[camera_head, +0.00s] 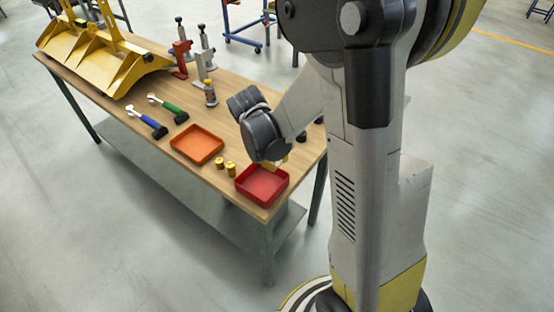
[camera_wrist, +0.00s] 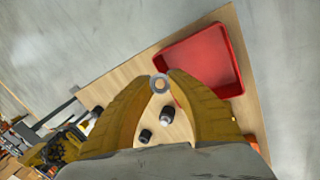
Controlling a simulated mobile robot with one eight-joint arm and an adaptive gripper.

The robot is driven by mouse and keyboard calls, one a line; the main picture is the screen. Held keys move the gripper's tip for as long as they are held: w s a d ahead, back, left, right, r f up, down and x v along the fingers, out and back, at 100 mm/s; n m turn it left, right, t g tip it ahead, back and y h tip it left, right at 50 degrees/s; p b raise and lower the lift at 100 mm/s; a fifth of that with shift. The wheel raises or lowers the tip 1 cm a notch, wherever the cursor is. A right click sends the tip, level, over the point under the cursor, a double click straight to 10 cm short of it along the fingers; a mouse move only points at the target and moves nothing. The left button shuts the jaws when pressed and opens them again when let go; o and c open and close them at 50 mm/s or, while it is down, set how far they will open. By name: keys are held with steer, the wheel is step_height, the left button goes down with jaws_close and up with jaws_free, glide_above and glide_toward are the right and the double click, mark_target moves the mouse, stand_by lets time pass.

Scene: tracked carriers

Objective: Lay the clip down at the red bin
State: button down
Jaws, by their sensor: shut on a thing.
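The red bin (camera_head: 262,186) is a shallow square tray at the near right end of the wooden table. It also shows in the wrist view (camera_wrist: 207,62), up and right of the fingertips, with the right finger covering part of its edge. My gripper (camera_wrist: 160,84) is shut on a small round grey piece with a pale centre, taken as the clip (camera_wrist: 160,82). Only its ring-like end shows between the yellow fingertips. In the head view my gripper (camera_head: 271,166) is over the bin's far edge, and the clip cannot be made out there.
An orange bin (camera_head: 197,145) and two brass cylinders (camera_head: 226,166) stand left of the red bin. Tools with blue (camera_head: 153,127) and green (camera_head: 175,112) handles lie farther left. Dark-topped pieces (camera_wrist: 145,135) stand near my gripper.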

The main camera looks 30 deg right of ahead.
steer(key=shift+f+b, duration=2.5)
steer(key=shift+f, duration=0.65)
steer(key=c, duration=1.2)
jaws_free()
steer(key=shift+c, duration=0.2)
steer(key=shift+r, duration=0.1)
steer(key=v, duration=1.1)
steer(key=shift+r, duration=0.4)
steer(key=shift+a, duration=0.15)
